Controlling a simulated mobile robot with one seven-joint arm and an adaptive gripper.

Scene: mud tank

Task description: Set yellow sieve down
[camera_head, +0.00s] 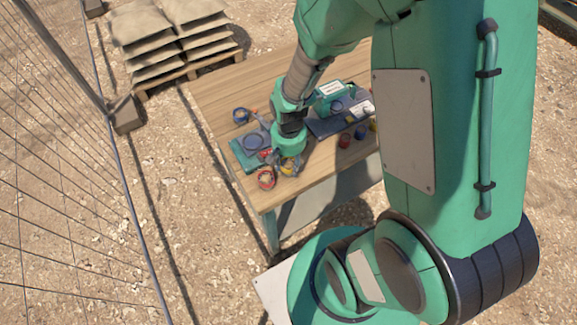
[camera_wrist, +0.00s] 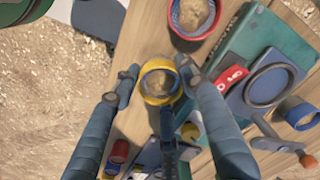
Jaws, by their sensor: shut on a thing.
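The yellow sieve (camera_wrist: 158,97) is a small round yellow cup with brown material inside. In the head view only a bit of the yellow sieve (camera_head: 286,170) shows below my gripper (camera_head: 289,160), near the table's front left corner. I cannot tell whether its base touches the wooden table (camera_head: 222,88).
A red sieve (camera_head: 266,180) with brown material stands close by. A blue sieve (camera_head: 241,116) is farther back. A green board with a ringed device (camera_wrist: 268,85) lies beside my gripper. Red (camera_head: 344,141) and blue cups (camera_head: 360,132) stand right. The table's back left is clear.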

